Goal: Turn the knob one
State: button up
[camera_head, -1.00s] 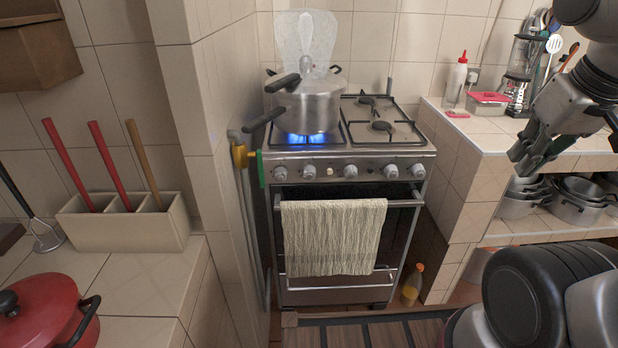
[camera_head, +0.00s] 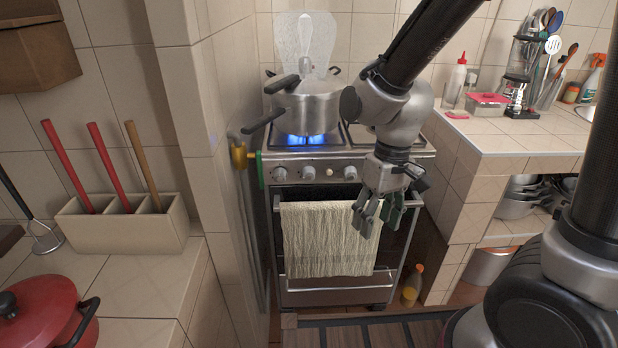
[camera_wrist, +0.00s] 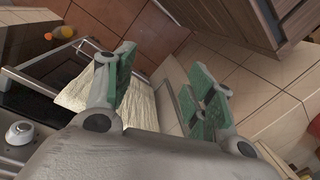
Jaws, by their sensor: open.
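The stove's knobs sit in a row on its front panel. The leftmost knob (camera_head: 279,174), a second knob (camera_head: 309,173) and one further right (camera_head: 350,172) show in the head view; my arm hides the right part of the row. I cannot tell which is knob one. A white knob (camera_wrist: 20,132) shows at the left edge of the wrist view. My gripper (camera_head: 378,216) is open and empty, pointing down before the oven door, lower than the knobs and near the towel's right side. Its green-padded fingers (camera_wrist: 160,88) stand apart in the wrist view.
A silver pot (camera_head: 306,108) with dark handles sits over a lit blue flame (camera_head: 308,136). A cream towel (camera_head: 318,240) hangs on the oven handle. A tiled wall borders the stove's left; a tiled counter (camera_head: 500,139) with a red-capped bottle (camera_head: 456,84) stands right.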

jog(key=w+a+f+m+t, duration=0.1)
jog(key=w+a+f+t, duration=0.3)
jog(key=a+f, duration=0.55)
jog(key=w+a+f+m+t, duration=0.1)
jog(key=w+a+f+t, duration=0.4)
jog(key=f, duration=0.8)
jog(key=w+r+t, duration=0.2)
jog(key=w+r+m+t, duration=0.1)
jog(key=w+r+t, duration=0.1)
jog(key=r, duration=0.1)
jog(key=w+r+m+t, duration=0.1)
jog(key=w+r+t, duration=0.1)
jog(key=w, duration=0.1)
jog(key=shift+d+r, duration=0.35)
jog(key=shift+d, duration=0.05)
jog(key=t+h, duration=0.1)
jog(key=t, duration=0.3)
send_near(309, 177)
jog(key=w, duration=0.2)
jog(key=shift+m, duration=0.4)
jog(key=w, duration=0.8)
jog(key=shift+w+f, duration=0.1)
